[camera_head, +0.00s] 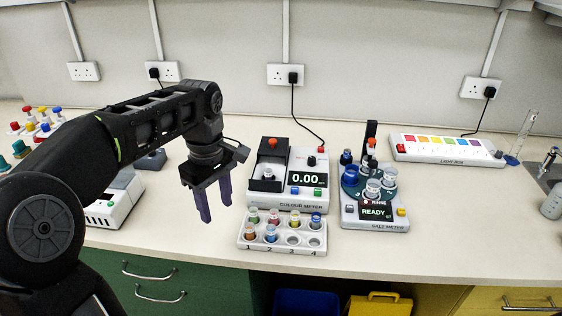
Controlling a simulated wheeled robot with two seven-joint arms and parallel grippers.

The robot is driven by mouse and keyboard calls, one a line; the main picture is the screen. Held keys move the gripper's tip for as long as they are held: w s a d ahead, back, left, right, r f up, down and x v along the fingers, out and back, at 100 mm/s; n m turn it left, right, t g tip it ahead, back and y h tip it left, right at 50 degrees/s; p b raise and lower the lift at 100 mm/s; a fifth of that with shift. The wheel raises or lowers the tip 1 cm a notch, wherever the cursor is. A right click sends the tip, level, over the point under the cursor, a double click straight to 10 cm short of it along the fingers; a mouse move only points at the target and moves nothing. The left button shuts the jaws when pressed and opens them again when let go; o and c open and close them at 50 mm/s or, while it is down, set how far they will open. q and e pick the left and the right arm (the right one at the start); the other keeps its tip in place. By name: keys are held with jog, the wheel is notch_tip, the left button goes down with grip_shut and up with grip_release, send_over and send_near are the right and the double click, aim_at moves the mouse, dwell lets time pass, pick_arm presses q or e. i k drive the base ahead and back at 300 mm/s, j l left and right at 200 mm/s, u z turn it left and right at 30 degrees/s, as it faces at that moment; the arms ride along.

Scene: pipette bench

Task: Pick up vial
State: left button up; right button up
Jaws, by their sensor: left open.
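Several small vials stand upright in a white rack (303,249) numbered 1 to 4 near the bench's front edge. My right gripper is not in view.
A colour meter (307,177) reading 0.00 stands behind the rack. A salt meter (376,224) reading READY, with vials on its round top, stands to the right. A light box (446,150) lies at the back right. The bench front (450,240) on the right is clear.

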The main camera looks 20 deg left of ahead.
aim_at(268, 171)
jog(key=i, duration=0.85)
